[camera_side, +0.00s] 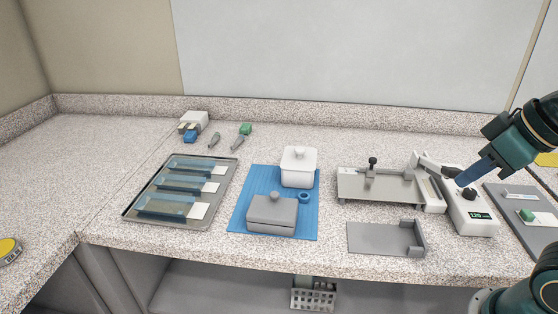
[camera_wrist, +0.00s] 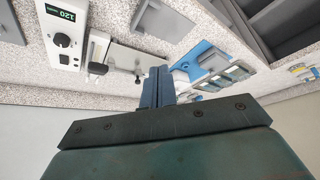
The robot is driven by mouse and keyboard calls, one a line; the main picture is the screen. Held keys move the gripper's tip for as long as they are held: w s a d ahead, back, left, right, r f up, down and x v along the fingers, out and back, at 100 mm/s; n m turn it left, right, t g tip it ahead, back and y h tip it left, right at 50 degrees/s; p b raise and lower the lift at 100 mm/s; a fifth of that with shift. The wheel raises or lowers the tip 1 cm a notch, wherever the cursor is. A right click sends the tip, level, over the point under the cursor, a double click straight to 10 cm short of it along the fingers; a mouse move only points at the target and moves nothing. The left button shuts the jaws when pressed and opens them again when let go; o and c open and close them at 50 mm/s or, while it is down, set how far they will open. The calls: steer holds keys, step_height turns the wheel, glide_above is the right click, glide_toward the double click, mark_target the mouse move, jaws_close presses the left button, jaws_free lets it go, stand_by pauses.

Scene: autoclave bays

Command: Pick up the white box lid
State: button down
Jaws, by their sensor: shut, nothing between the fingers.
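The white box lid (camera_side: 299,155), with a round knob on top, sits on the white box (camera_side: 298,178). The box stands at the back right of the blue mat (camera_side: 247,187). My gripper (camera_side: 462,181) is at the right of the side view, raised near the white device with the display, well to the right of the lid. Its blue fingers (camera_wrist: 158,75) are closed together and empty. In the wrist view, I cannot make out the white lid; the fingers cover part of the blue mat (camera_wrist: 187,62).
A grey lidded box (camera_side: 271,214) and a blue ring (camera_side: 304,197) are on the mat. A tray (camera_side: 214,205) of pouches lies left. A grey-plated sealing device (camera_side: 350,187), the display unit (camera_side: 474,216) and a grey holder (camera_side: 378,239) stand right.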

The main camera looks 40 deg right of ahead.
stand_by(0.3)
jaws_free()
stand_by(0.4)
steer(key=w+r+m+g, duration=0.15)
steer(key=w+r, duration=0.25)
steer(key=w, duration=0.6)
steer(key=w+r+m+g, duration=0.1)
steer(key=w+r+m, duration=0.3)
steer(key=w, duration=0.6)
steer(key=w+a+f+m+g, duration=0.1)
steer(key=w+f, duration=0.3)
steer(key=w, duration=0.5)
steer(key=w+f+m+g, duration=0.2)
steer(key=w+f, duration=0.2)
steer(key=w, duration=0.6)
steer(key=shift+a+m, duration=0.35)
